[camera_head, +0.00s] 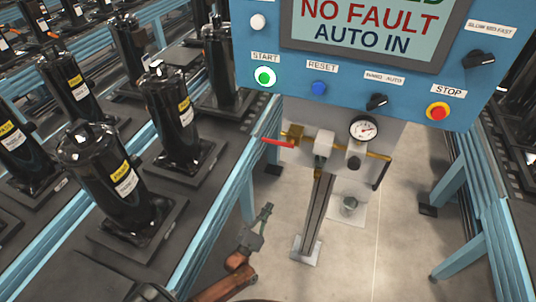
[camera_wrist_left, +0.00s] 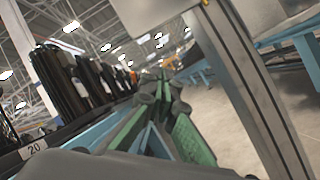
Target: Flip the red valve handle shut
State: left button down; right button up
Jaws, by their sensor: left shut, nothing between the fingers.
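The red valve handle (camera_head: 278,142) sticks out level to the left from a brass valve (camera_head: 294,133) on the pipe below the blue control panel. My left gripper (camera_head: 266,210) is below and a little left of the handle, apart from it. Its fingers are shut with nothing between them. The gripper's greenish fingers also show in the left wrist view (camera_wrist_left: 163,88), where I cannot make out the handle. My right gripper is not in view.
A pressure gauge (camera_head: 364,129) sits on the same pipe, right of the valve. A grey post (camera_head: 313,215) stands beneath the panel (camera_head: 350,85). A conveyor (camera_head: 215,180) with black compressors is close on the left. The floor around the post is mostly open.

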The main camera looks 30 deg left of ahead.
pick_arm(q)
notch_tip(320, 180, up, 16)
jog(key=s+a+n+t+y, duration=0.1)
jog(key=n+t+y, duration=0.2)
jog(key=n, duration=0.9)
jog(key=y, duration=0.3)
jog(key=shift+s+a+f+t, duration=0.15)
jog(key=shift+s+a+t, duration=0.15)
jog(key=s+r+p+x, duration=0.2)
jog(key=p+x, duration=0.2)
jog(key=x, duration=0.8)
jog(key=shift+w+d+r, duration=0.2)
jog(key=shift+w+r, duration=0.05)
jog(key=shift+w, duration=0.05)
